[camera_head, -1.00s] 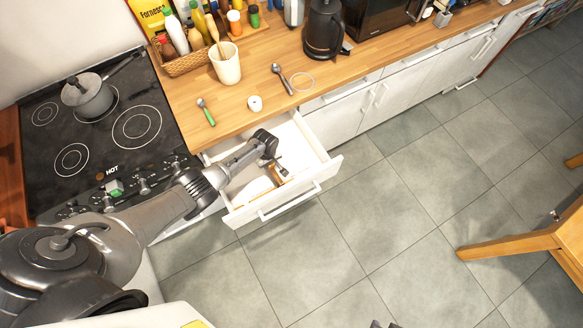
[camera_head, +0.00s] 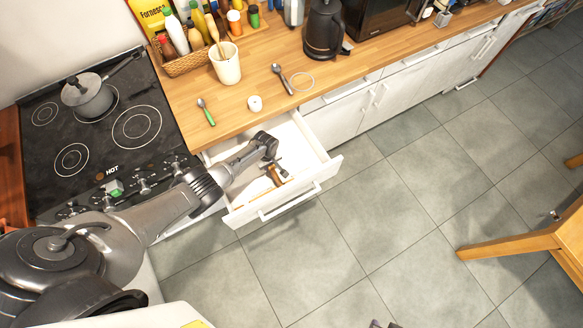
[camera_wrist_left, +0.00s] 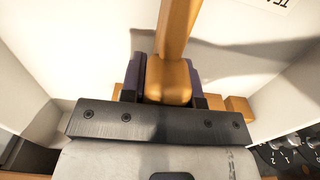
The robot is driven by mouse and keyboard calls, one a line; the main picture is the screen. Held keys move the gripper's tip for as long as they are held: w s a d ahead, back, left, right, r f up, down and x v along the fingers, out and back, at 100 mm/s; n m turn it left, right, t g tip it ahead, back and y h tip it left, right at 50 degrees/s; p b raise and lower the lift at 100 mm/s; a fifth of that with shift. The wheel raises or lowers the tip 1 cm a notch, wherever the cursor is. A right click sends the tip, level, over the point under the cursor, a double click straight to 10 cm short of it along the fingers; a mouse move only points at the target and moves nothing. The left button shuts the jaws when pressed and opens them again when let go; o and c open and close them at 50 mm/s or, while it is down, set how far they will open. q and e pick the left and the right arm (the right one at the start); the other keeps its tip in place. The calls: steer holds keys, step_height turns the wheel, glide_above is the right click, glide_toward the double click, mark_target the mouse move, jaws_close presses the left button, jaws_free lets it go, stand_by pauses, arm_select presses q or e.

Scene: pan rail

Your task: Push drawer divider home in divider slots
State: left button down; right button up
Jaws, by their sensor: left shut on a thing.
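My left gripper (camera_head: 279,168) is inside the open white drawer (camera_head: 315,158). In the left wrist view its dark purple fingers (camera_wrist_left: 168,78) are shut on the wooden drawer divider (camera_wrist_left: 176,35), a smooth orange-brown bar running up the picture. In the head view the divider (camera_head: 273,176) is small and partly covered by the gripper. Small wooden blocks, which look like the divider slots, show left (camera_wrist_left: 128,100) and right (camera_wrist_left: 238,106) of the fingers. The gripper hides the contact between divider and slots. Dark tips at the bottom edge, perhaps my right gripper (camera_head: 380,324), are barely in view.
The wooden counter (camera_head: 240,105) above the drawer bears spoons, a white ring-shaped item (camera_head: 255,103), a utensil cup (camera_head: 226,66) and a kettle (camera_head: 323,30). The hob (camera_head: 105,130) is at left. The drawer walls are close around the gripper.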

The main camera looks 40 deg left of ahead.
arm_select(q)
steer(key=shift+f, duration=0.1)
stand_by(0.3)
jaws_free()
stand_by(0.9)
